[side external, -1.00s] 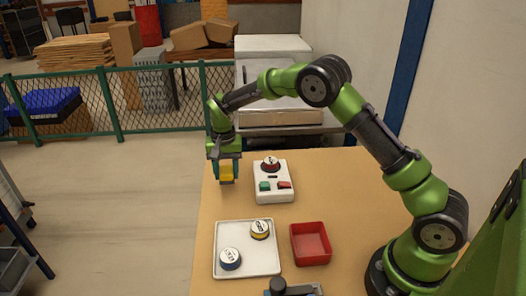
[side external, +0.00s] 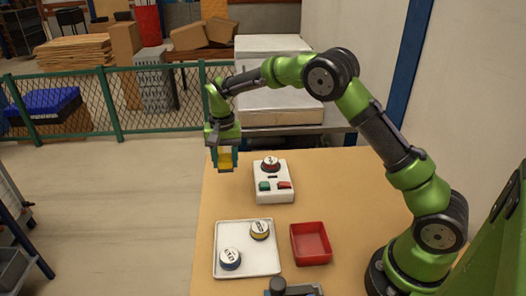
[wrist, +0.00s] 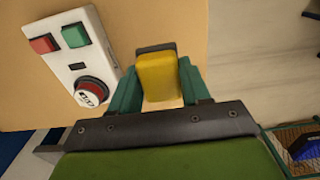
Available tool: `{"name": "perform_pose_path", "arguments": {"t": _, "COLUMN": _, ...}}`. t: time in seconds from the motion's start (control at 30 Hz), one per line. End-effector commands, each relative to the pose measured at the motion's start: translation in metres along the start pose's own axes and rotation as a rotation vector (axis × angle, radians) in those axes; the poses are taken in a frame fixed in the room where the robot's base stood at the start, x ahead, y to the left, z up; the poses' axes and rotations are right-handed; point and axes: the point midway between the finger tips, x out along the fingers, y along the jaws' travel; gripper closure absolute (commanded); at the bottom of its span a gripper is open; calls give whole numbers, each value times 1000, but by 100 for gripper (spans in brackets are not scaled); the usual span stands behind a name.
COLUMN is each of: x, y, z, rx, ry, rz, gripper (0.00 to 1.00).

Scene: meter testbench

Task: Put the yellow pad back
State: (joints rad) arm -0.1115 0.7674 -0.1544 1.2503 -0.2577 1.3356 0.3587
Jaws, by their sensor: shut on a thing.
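My gripper (side external: 225,166) is shut on the yellow pad (side external: 226,159) and holds it above the far left part of the table. In the wrist view the yellow pad (wrist: 157,76) is a rounded block with a dark edge, between my two green fingers. The table shows beneath it. The pad is apart from the white meter box (side external: 272,196), which lies to its right with a dark red dial, a green button and a red button. The box also shows in the wrist view (wrist: 56,56).
A dark grey device (side external: 290,289) is cut off at the bottom edge. The table's left edge is near my gripper.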

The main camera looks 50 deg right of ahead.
Motion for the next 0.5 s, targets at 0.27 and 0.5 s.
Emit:
{"name": "perform_pose_path", "arguments": {"t": 0.27, "x": -27, "y": 18, "z": -9, "rx": 40, "ry": 19, "rz": -29, "gripper": 82}}
{"name": "perform_pose_path", "arguments": {"t": 0.5, "x": -48, "y": 100, "z": 9, "rx": 90, "ry": 19, "rz": -34, "gripper": 82}}
